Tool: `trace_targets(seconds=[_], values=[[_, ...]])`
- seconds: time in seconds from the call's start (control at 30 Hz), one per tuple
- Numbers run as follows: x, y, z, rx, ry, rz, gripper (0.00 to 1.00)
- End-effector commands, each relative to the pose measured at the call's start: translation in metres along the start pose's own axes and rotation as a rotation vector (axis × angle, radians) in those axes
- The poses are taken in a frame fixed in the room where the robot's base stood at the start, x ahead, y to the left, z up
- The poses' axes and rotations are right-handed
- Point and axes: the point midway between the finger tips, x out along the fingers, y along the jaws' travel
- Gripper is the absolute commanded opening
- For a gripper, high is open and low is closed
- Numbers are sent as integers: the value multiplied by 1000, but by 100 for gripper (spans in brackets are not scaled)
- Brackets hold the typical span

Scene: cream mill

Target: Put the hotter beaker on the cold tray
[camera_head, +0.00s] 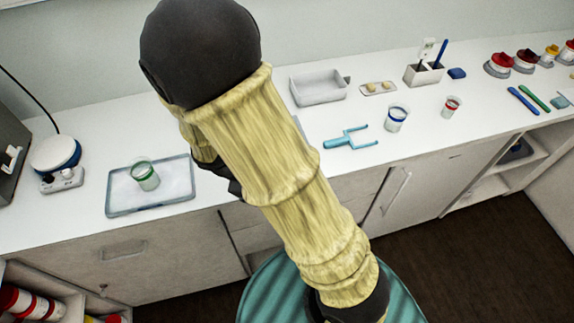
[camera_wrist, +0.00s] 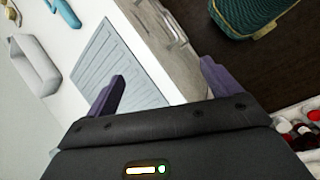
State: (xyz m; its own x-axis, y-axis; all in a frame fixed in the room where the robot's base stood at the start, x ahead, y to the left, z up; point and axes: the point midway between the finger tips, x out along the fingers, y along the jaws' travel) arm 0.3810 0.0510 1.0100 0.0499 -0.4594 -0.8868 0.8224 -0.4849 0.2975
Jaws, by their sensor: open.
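A clear beaker with a green band (camera_head: 145,175) stands upright in the blue-rimmed tray with a pale, icy-looking bed (camera_head: 122,209) at the left of the counter. A beaker with a blue band (camera_head: 396,119) and a smaller one with a red band (camera_head: 451,106) stand on the counter at the right. The frames do not clearly show which beaker is hotter. My gripper (camera_wrist: 162,86) is open and empty in the wrist view, over the counter's front edge beside a grey ridged mat or tray (camera_wrist: 119,62). My arm mostly hides that area in the head view.
A light blue two-pronged tool (camera_head: 350,139) lies left of the blue-banded beaker. A white bin (camera_head: 319,88) and a holder (camera_head: 423,73) stand behind. A round white-topped device (camera_head: 56,154) is left of the tray. Colored pens (camera_head: 523,101) and red-capped jars (camera_head: 499,64) are far right.

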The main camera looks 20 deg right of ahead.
Motion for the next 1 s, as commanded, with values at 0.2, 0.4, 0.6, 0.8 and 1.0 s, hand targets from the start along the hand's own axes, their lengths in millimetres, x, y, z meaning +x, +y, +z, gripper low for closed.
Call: trace_targets(seconds=[0.2, 0.4, 0.6, 0.8, 1.0], values=[[-17, 4, 37, 401, 160, -198, 89], [-38, 13, 66, 761, 300, -309, 89], [-50, 21, 85, 991, 388, -348, 89], [-51, 21, 86, 1016, 396, -353, 89], [-51, 21, 86, 1014, 395, -352, 89]])
